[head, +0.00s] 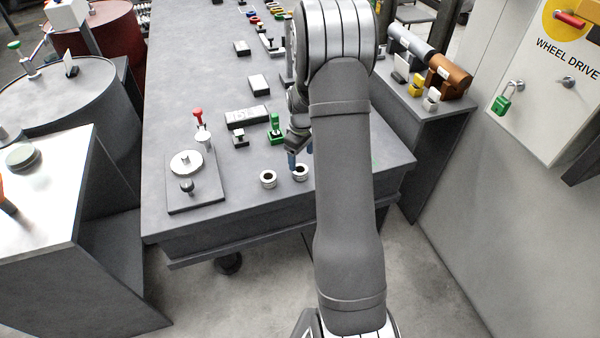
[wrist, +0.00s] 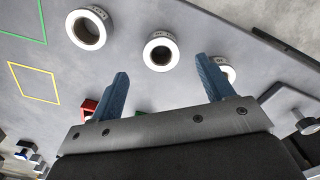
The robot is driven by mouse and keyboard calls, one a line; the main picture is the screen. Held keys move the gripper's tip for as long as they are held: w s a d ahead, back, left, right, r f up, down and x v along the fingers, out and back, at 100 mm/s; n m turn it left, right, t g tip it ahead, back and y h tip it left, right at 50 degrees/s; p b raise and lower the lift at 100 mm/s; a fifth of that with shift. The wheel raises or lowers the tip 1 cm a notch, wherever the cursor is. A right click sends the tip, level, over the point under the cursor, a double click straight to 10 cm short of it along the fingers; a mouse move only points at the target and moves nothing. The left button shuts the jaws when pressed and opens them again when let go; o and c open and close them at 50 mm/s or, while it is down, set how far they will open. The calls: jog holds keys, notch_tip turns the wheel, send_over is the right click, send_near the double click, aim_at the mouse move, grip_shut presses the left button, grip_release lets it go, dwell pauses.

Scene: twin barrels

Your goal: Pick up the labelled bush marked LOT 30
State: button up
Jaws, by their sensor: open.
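Three white ring-shaped bushes with dark bores stand on the grey bench in the wrist view: a left one (wrist: 88,28), a middle one (wrist: 161,51) and a right one (wrist: 229,73) partly hidden by a finger. Small dark print shows on their rims, but I cannot read which is LOT 30. In the head view two bushes show, one (head: 268,179) left of the other (head: 300,173); my arm may hide the third. My gripper (head: 300,157) is open and empty with blue fingers. In the wrist view the middle bush appears just beyond the gap between the fingertips (wrist: 162,67).
A plate with a round disc and black knob (head: 187,164) lies left of the bushes. A red-handled part (head: 200,125), a green-handled clamp (head: 275,130) and a labelled block (head: 247,117) stand behind. Green (wrist: 45,40) and yellow (wrist: 58,93) outlines mark bare bench.

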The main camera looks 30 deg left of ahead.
aim_at(300, 168)
jog(key=shift+a+f, duration=0.15)
jog(key=shift+f, duration=1.5)
jog(key=shift+a+f, duration=0.15)
jog(key=shift+f, duration=1.5)
jog(key=c, duration=1.3)
